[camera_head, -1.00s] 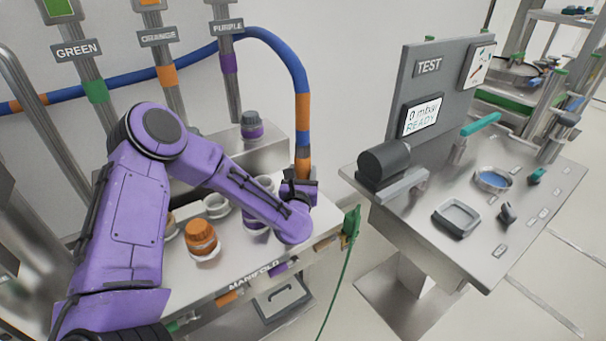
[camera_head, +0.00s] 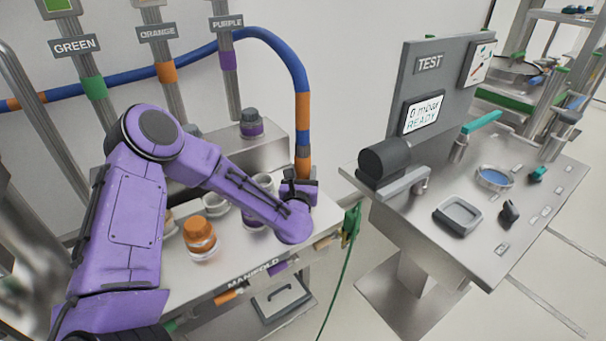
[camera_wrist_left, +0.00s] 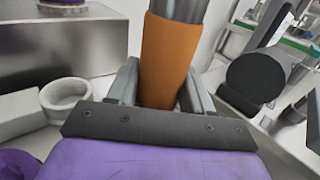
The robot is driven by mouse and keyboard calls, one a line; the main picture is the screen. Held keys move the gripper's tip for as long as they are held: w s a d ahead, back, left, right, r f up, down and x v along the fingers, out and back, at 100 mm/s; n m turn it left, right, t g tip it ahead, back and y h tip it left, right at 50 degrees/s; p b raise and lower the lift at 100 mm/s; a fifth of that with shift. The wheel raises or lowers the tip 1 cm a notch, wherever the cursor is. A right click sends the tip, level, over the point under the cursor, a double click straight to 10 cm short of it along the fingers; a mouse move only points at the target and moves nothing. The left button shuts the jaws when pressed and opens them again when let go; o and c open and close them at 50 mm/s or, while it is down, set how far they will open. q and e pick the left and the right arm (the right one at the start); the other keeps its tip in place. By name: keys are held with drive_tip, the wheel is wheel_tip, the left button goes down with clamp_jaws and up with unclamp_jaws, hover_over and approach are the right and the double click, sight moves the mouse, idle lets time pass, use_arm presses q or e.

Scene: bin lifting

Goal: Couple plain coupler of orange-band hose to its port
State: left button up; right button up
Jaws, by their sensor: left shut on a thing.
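The blue hose (camera_head: 292,62) with orange bands arches from the wall and hangs down to my left gripper (camera_head: 300,183). Its orange-banded end (camera_head: 303,150) stands roughly upright in the grip. In the left wrist view the orange sleeve (camera_wrist_left: 167,60) sits between my two grey fingers (camera_wrist_left: 160,95), with a grey metal part above it. The coupler's lower end is hidden by my gripper. The manifold (camera_head: 205,282) lies below my left arm. An orange cap (camera_head: 199,229) covers a fitting at its front. My right gripper does not show.
A pale open cup (camera_head: 216,203) stands beside my forearm; a pale ring (camera_wrist_left: 66,98) shows in the left wrist view. A purple-banded bottle-like fitting (camera_head: 252,124) stands on the step behind. The test bench (camera_head: 480,250) stands right, across a gap with a green cable (camera_head: 337,265).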

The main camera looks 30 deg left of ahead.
use_arm(q)
drive_tip(key=shift+f, duration=0.1)
drive_tip(key=o, duration=1.4)
drive_tip(key=shift+c, duration=0.2)
drive_tip(key=b+v, duration=0.3)
drive_tip(key=v, duration=0.7)
drive_tip(key=shift+s+d, duration=0.15)
drive_tip(key=shift+s, duration=0.15)
